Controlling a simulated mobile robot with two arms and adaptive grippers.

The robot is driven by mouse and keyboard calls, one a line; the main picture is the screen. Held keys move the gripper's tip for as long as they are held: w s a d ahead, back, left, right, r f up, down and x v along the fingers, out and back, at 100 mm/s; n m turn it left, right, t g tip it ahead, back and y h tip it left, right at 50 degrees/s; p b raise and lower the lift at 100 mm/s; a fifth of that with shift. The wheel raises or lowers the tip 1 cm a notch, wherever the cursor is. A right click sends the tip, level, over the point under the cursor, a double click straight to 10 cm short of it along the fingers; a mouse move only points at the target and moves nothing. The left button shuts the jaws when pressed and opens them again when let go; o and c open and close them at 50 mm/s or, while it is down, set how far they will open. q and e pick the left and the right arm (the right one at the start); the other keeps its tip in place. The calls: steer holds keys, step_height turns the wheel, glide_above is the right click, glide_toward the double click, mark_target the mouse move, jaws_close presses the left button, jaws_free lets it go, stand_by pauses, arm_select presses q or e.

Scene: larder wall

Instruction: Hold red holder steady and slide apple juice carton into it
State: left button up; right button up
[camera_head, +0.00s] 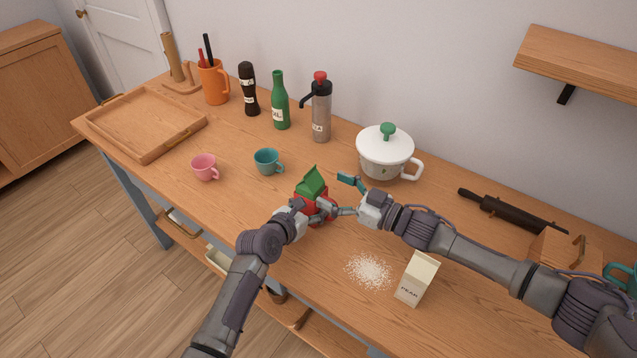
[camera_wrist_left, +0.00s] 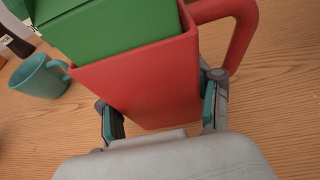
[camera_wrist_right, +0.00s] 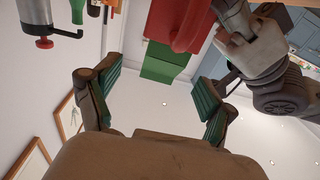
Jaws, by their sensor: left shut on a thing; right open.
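The red holder (camera_head: 328,211) stands near the middle of the table, and its handle shows in the left wrist view (camera_wrist_left: 236,40). My left gripper (camera_wrist_left: 162,108) is shut on the holder's lower body, one finger on each side. A green gable-top carton (camera_head: 311,183) sits in the holder with its upper part above the rim; it also shows in the left wrist view (camera_wrist_left: 110,38). I cannot read its label. My right gripper (camera_head: 347,196) is open and empty just right of the carton. In the right wrist view, the carton (camera_wrist_right: 164,62) appears beyond the open fingers.
A white pot (camera_head: 385,158) stands behind my right gripper. A teal cup (camera_head: 267,161) and a pink cup (camera_head: 204,167) stand left of the holder. A PEAR carton (camera_head: 416,280) and a spill of white grains (camera_head: 368,271) are at the front right.

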arm_select(q)
steer(key=shift+s+d, duration=0.1)
steer(key=shift+f, duration=0.1)
arm_select(e)
steer(key=shift+s+d+r, duration=0.2)
steer(key=shift+d, duration=0.25)
steer(key=shift+s+d+r, duration=0.2)
steer(key=shift+d, duration=0.25)
arm_select(q)
steer(key=o, duration=1.2)
steer(key=shift+o, duration=0.2)
